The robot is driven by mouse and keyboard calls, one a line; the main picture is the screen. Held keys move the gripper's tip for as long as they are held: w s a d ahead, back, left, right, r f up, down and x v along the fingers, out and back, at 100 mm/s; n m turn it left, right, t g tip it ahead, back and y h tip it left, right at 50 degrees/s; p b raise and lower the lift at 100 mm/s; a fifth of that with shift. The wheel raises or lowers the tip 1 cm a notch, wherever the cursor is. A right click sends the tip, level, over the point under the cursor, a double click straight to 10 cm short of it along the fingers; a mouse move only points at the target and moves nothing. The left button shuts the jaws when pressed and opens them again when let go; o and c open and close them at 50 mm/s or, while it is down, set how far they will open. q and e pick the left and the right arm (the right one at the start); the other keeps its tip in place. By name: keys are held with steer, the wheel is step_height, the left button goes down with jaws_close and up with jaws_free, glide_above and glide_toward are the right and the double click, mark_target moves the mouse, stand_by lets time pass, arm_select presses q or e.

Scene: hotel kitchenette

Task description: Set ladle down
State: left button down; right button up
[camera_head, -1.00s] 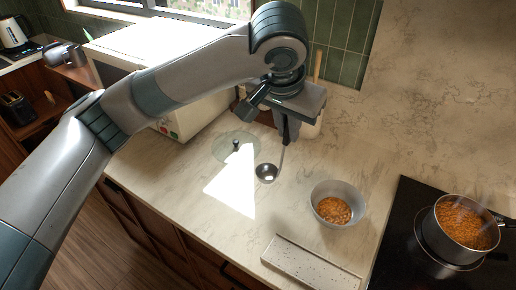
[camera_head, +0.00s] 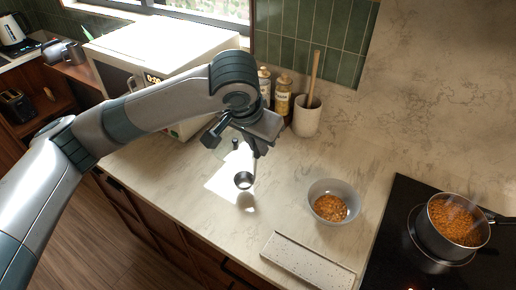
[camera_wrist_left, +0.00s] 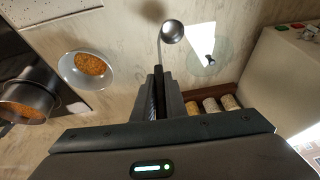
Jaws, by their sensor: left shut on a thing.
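My left gripper (camera_head: 258,148) is shut on the ladle (camera_head: 243,180), with the bowl of the ladle hanging down above the counter. The ladle's bowl and thin handle also show in the left wrist view (camera_wrist_left: 172,32), where the handle runs up from between the fingers (camera_wrist_left: 158,82). A shadow lies on the counter below the ladle's bowl, so it seems to hang clear of the surface. My right gripper is in neither view.
A bowl of orange food (camera_head: 331,205) stands right of the ladle. A speckled oblong tray (camera_head: 305,264) lies at the counter's front edge. A pot (camera_head: 452,228) sits on the black hob. A glass lid (camera_wrist_left: 207,58), bottles (camera_head: 283,94) and a utensil crock (camera_head: 307,120) are nearby.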

arm_select(q)
steer(key=shift+f+p, duration=0.35)
steer(key=shift+f, duration=0.85)
steer(key=c, duration=1.8)
jaws_free()
steer(key=b+v, duration=0.2)
steer(key=v, duration=1)
steer(key=shift+b, duration=0.4)
